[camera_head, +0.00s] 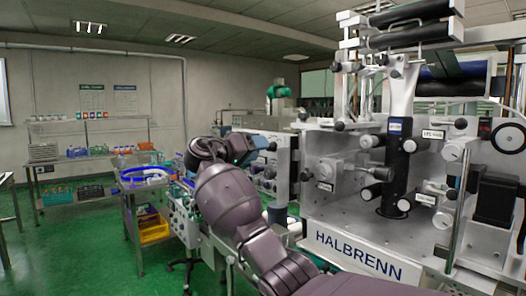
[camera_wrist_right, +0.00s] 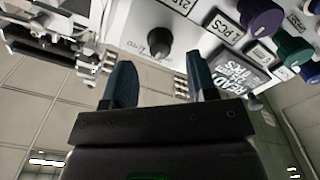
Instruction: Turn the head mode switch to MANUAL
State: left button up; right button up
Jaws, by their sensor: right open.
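A black rotary knob (camera_wrist_right: 159,43) sits on a white control panel (camera_wrist_right: 128,20) in the right wrist view. Small lettering that looks like "AUTO" is beside it. The knob appears just beyond the gap between the fingertips, apparently not touched. In the head view my right gripper (camera_head: 262,146) is at the panel box (camera_head: 268,176), partly hidden by my arm. My left gripper is not in view.
Purple (camera_wrist_right: 262,18), green (camera_wrist_right: 292,50) and blue (camera_wrist_right: 311,72) knobs line the panel near my right finger. The HALBRENN machine (camera_head: 360,256) stands on the right. A blue-rimmed bowl (camera_head: 145,175) is left of my arm. Green floor (camera_head: 80,245) is open at left.

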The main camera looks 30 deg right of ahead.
jog(key=a+b, duration=0.1)
jog(key=a, duration=0.7)
jog(key=shift+s, duration=0.3)
jog(key=shift+w, duration=0.1)
